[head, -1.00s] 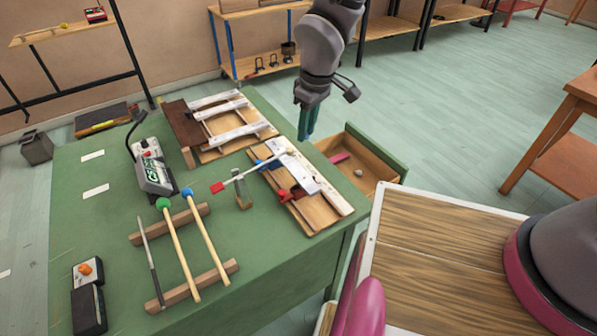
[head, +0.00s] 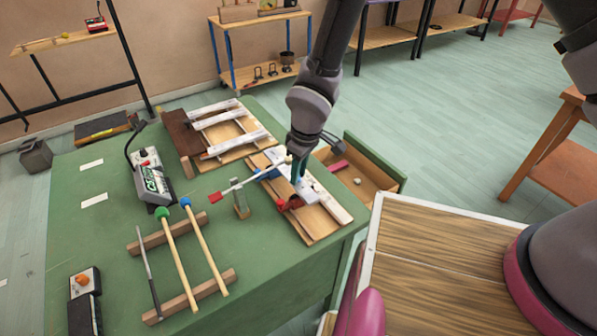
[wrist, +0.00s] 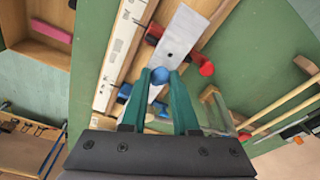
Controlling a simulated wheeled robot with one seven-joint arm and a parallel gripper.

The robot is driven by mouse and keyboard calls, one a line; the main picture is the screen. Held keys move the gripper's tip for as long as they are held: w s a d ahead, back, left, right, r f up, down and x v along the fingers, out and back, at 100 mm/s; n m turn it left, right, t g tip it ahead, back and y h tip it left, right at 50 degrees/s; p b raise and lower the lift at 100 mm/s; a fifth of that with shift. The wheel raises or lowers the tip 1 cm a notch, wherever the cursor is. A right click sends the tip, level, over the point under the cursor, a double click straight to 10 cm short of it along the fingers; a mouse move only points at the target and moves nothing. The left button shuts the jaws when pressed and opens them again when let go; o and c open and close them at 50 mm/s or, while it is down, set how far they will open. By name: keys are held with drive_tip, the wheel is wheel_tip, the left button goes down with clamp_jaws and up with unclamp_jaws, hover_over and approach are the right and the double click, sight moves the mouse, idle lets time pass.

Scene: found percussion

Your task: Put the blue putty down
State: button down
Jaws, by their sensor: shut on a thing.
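The blue putty (wrist: 160,76) is a small round lump between the teal fingertips of my gripper (wrist: 161,79) in the wrist view. My gripper is shut on it. The lump appears over a grey-white bar (wrist: 180,38) with a dark hole; I cannot tell whether it touches the bar. In the head view my gripper (head: 299,172) points down over the wooden frame (head: 322,222) at the table's right edge, and the putty cannot be made out there.
Red pieces (wrist: 205,66) and a blue piece (wrist: 125,92) sit beside the bar. A red-tipped stick (head: 235,187) rests on a small stand just left. An open drawer (head: 378,190) holds a pink block (head: 338,166). Mallets (head: 181,250) lie on wooden rails at the left.

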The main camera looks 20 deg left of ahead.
drive_tip(key=shift+f, duration=0.1)
drive_tip(key=c, duration=0.7)
unclamp_jaws()
drive_tip(key=r, duration=0.4)
drive_tip(key=d+r, duration=0.1)
drive_tip(key=r, duration=0.7)
drive_tip(key=shift+s+d, duration=0.3)
drive_tip(key=shift+d, duration=0.05)
drive_tip(key=shift+r, duration=0.1)
